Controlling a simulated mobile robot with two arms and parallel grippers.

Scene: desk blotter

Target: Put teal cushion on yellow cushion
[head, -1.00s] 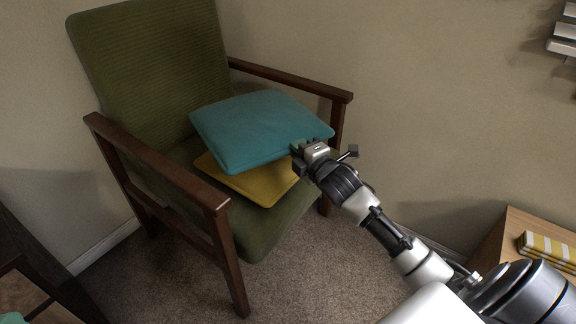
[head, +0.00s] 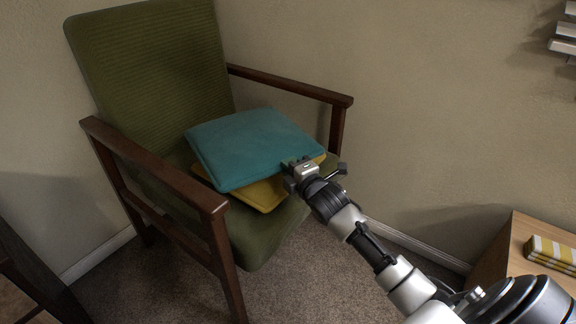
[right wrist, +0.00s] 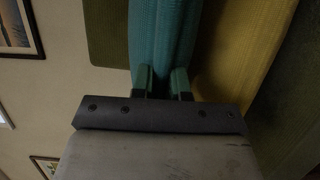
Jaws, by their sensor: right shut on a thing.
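The teal cushion (head: 252,146) is a flat square held over the yellow cushion (head: 268,194) on the green seat of the armchair (head: 256,243). My right gripper (head: 290,168) is shut on the near right edge of the teal cushion. In the right wrist view, the two fingertips (right wrist: 162,82) pinch the teal cushion (right wrist: 160,35), with the yellow cushion (right wrist: 236,55) beside it. The teal cushion covers most of the yellow one. I cannot tell whether the two cushions touch. My left gripper is not in view.
The chair's wooden armrests, left (head: 150,164) and right (head: 290,84), flank the seat, with the backrest (head: 150,70) behind. A wooden surface (head: 518,252) with a yellow-striped object (head: 553,254) stands at the lower right. Carpet is clear before the chair.

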